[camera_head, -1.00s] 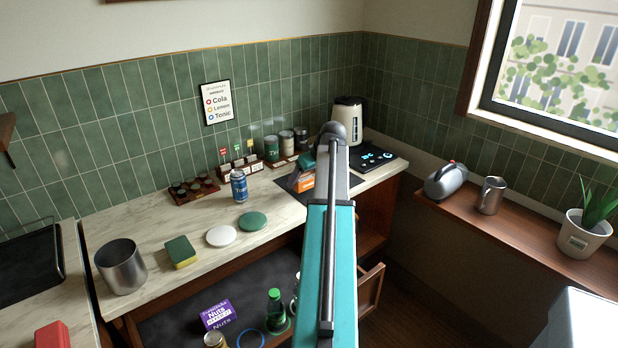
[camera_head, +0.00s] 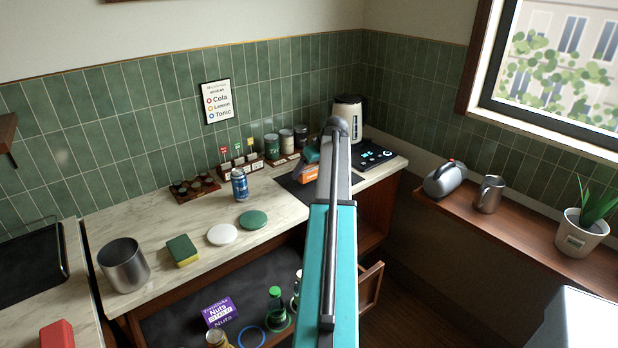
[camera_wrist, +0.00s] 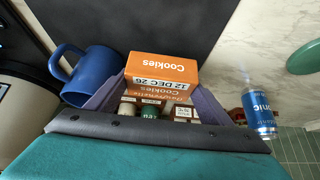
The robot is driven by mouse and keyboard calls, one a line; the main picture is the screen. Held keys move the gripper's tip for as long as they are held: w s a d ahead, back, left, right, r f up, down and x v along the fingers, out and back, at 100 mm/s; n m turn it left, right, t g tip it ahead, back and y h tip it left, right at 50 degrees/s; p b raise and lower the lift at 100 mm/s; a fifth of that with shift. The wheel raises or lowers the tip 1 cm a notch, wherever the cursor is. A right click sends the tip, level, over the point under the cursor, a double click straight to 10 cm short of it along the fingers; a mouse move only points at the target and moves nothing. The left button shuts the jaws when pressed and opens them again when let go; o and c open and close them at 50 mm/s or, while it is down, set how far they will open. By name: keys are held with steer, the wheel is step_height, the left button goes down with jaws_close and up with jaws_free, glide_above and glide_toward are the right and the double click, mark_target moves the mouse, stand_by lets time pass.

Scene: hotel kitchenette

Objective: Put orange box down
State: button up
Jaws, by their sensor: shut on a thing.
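The orange cookies box (camera_wrist: 163,70) is between the two purple fingers of my gripper (camera_wrist: 160,84) in the wrist view, with a "12 DEC 26" label facing the camera. My gripper is shut on it. In the head view the orange box (camera_head: 309,173) shows only partly, left of my arm, over the dark mat (camera_head: 290,185) on the counter. I cannot tell whether its underside touches the mat.
A blue mug (camera_wrist: 84,75) stands close left of the box in the wrist view. A blue tonic can (camera_head: 240,184) stands left of the mat. Spice jars (camera_head: 271,146) and a kettle (camera_head: 348,119) stand behind. An open drawer (camera_head: 372,286) lies below the counter.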

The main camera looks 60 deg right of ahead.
mark_target(309, 176)
steer(key=shift+f+p, duration=0.6)
steer(key=shift+f, duration=1.1)
steer(key=shift+f, duration=0.1)
steer(key=o, duration=1.1)
steer(key=shift+s, duration=0.1)
steer(key=shift+b+v, duration=1.55)
steer(key=shift+v, duration=4.5)
